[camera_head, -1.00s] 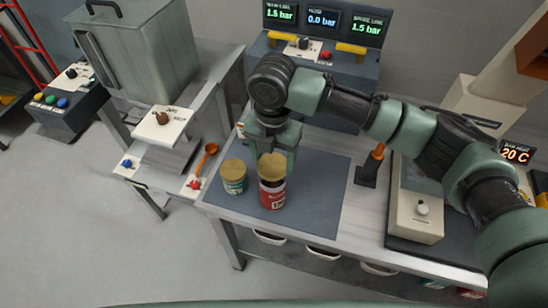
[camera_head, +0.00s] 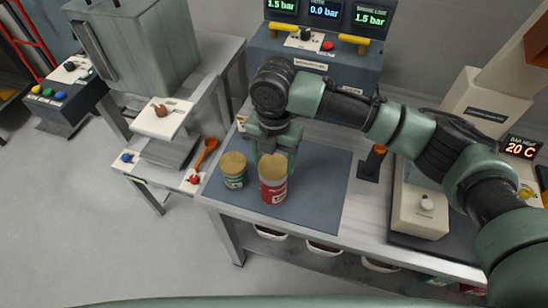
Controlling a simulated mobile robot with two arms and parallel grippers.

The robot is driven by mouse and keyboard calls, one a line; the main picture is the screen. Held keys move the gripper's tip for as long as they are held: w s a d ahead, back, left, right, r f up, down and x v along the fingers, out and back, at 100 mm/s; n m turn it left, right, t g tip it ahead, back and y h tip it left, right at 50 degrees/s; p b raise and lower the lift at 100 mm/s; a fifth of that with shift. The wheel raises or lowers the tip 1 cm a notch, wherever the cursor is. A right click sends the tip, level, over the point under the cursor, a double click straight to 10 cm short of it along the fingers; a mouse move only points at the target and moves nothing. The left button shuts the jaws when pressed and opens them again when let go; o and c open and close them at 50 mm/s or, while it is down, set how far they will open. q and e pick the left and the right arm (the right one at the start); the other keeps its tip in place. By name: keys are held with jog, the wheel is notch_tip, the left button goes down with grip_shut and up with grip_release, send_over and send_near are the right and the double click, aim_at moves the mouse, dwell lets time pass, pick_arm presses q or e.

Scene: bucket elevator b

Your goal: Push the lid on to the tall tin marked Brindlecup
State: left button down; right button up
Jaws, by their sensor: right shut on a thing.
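A tall red tin (camera_head: 272,190) stands upright on the blue-grey mat; its label is too small to read. A gold lid (camera_head: 272,163) is at its top, and I see no clear gap between them. My right gripper (camera_head: 275,157) comes down from above and is shut on the lid, with a finger showing on either side. A shorter green tin (camera_head: 234,180) with a gold top stands just left of the red tin. My left gripper is not in view.
The mat (camera_head: 318,185) is clear right of the red tin. An orange-handled tool in a dark stand (camera_head: 368,165) is farther right, before a beige machine (camera_head: 421,205). An orange spoon (camera_head: 207,152) lies left. A gauge console (camera_head: 310,65) stands behind.

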jog(key=shift+p, duration=0.8)
dwell(0.6)
jog(key=shift+f+p, duration=0.4)
jog(key=shift+f, duration=0.25)
dwell(1.3)
jog(key=o, duration=1.6)
jog(key=shift+c, duration=0.2)
jog(key=shift+r+p, duration=4)
